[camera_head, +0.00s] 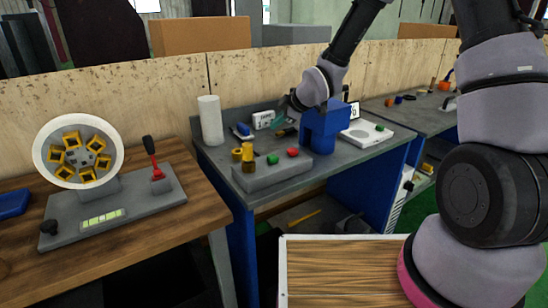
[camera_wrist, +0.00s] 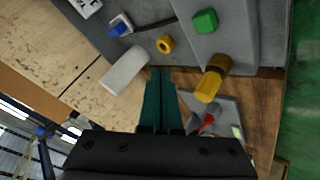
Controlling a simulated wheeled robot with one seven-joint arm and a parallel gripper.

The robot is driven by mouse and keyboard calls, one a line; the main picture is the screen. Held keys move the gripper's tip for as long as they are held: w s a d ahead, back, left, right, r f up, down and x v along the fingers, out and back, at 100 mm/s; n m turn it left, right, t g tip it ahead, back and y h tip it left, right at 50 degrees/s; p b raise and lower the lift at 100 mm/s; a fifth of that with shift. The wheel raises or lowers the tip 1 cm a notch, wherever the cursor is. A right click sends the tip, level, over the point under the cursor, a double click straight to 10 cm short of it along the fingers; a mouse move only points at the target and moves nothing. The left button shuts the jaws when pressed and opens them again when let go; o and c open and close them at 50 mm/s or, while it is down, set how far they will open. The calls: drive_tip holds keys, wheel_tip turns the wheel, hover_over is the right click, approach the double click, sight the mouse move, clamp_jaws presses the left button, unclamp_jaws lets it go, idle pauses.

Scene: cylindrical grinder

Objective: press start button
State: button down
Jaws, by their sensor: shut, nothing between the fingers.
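A green button (camera_head: 272,159) and a red button (camera_head: 293,152) sit on a long grey box (camera_head: 275,175) at the front of the grey bench. The green button also shows at the top of the wrist view (camera_wrist: 205,21). My gripper (camera_head: 278,121) is above the bench, behind the grey box and left of a blue block-shaped machine part (camera_head: 319,128). Its teal fingers (camera_wrist: 160,75) are together and empty, apart from the green button. Another small green button (camera_head: 379,127) is on a white plate to the right. No label reading start is legible.
A yellow cylinder (camera_head: 248,157) stands at the grey box's left end, with a yellow ring (camera_head: 237,155) beside it. A white roll (camera_head: 210,120) stands farther left. A wooden table (camera_head: 190,218) holds a round dial device (camera_head: 78,152) and a red lever (camera_head: 154,163).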

sight(276, 157)
drive_tip(key=shift+f, duration=0.1)
drive_tip(key=shift+f, duration=4.3)
drive_tip(key=shift+f, duration=0.1)
drive_tip(key=shift+f, duration=0.3)
drive_tip(key=shift+f, duration=0.6)
drive_tip(key=shift+r, duration=1)
drive_tip(key=shift+r, duration=2.55)
